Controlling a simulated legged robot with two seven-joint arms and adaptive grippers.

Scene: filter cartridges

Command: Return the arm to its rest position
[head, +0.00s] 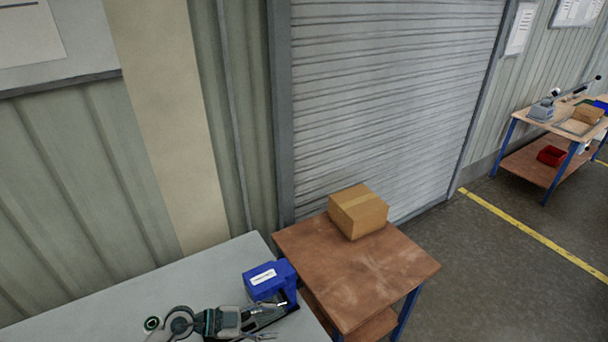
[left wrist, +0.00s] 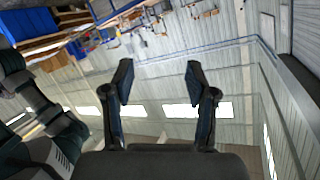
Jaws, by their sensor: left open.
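My left gripper (head: 268,322) is low in the head view, over the grey table (head: 120,308), with its arm coming in from the lower left. In the left wrist view its two fingers (left wrist: 160,85) stand wide apart with nothing between them, so it is open and empty. Behind the fingers that view shows the hall wall and windows, seen at a turned angle. My right gripper is in neither view. No filter cartridge can be made out.
A blue bin (head: 268,280) with a white label stands beside the left gripper. A brown wooden table (head: 390,275) to the right carries a cardboard box (head: 358,212). A farther workbench (head: 530,165) stands at the right, past a yellow floor line (head: 530,232).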

